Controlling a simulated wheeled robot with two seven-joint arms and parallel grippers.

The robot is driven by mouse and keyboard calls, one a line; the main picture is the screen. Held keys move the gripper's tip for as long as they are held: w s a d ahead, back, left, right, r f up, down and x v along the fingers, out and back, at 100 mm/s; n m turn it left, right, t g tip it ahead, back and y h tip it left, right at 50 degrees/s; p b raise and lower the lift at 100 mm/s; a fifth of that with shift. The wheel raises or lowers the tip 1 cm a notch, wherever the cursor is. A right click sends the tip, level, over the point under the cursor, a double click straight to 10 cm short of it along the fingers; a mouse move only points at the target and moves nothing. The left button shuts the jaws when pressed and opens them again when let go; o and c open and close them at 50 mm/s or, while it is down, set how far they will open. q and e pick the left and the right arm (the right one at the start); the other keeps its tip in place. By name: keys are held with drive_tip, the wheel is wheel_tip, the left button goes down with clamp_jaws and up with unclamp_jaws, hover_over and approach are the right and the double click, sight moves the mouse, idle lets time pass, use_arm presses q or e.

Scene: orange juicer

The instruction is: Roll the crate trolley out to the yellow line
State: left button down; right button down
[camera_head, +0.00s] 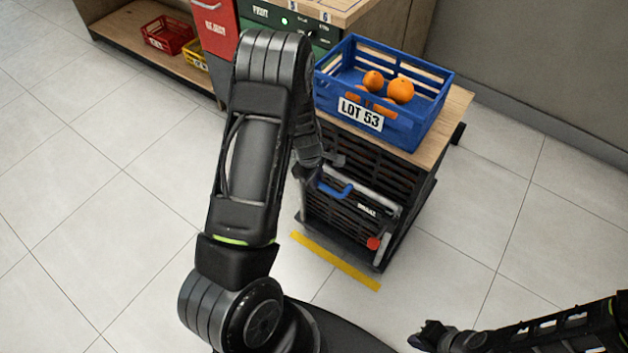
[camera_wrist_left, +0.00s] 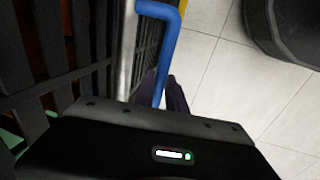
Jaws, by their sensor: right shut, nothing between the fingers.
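The crate trolley (camera_head: 412,192) is a dark slatted cart with a wooden top, standing on the tiled floor. Its front carries a grey frame with a blue handle (camera_head: 336,188) and a red knob (camera_head: 374,243). The yellow line (camera_head: 335,262) lies on the floor just in front of the trolley's front edge, nearly parallel to it. My left gripper (camera_head: 322,172) is at the handle; in the left wrist view its dark fingers (camera_wrist_left: 165,92) sit close on both sides of the blue handle (camera_wrist_left: 161,50). My right gripper (camera_head: 420,337) is shut and empty, low at the right.
A blue crate (camera_head: 418,130) marked LOT 53, holding several oranges, sits on the trolley top. Behind are a green juicer panel (camera_head: 290,22), a red reject bin (camera_head: 216,25), and a low shelf (camera_head: 140,58) with a red crate (camera_head: 168,35). Floor at left and right is clear.

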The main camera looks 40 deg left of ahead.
use_arm(q)
drive_tip(key=c, duration=1.4)
unclamp_jaws()
drive_tip(key=shift+s, duration=0.35)
drive_tip(key=shift+o, duration=0.2)
drive_tip(key=shift+r, duration=0.15)
wheel_tip(320, 180, up, 8)
drive_tip(key=s+p, duration=0.1)
drive_tip(key=shift+s+f, duration=0.25)
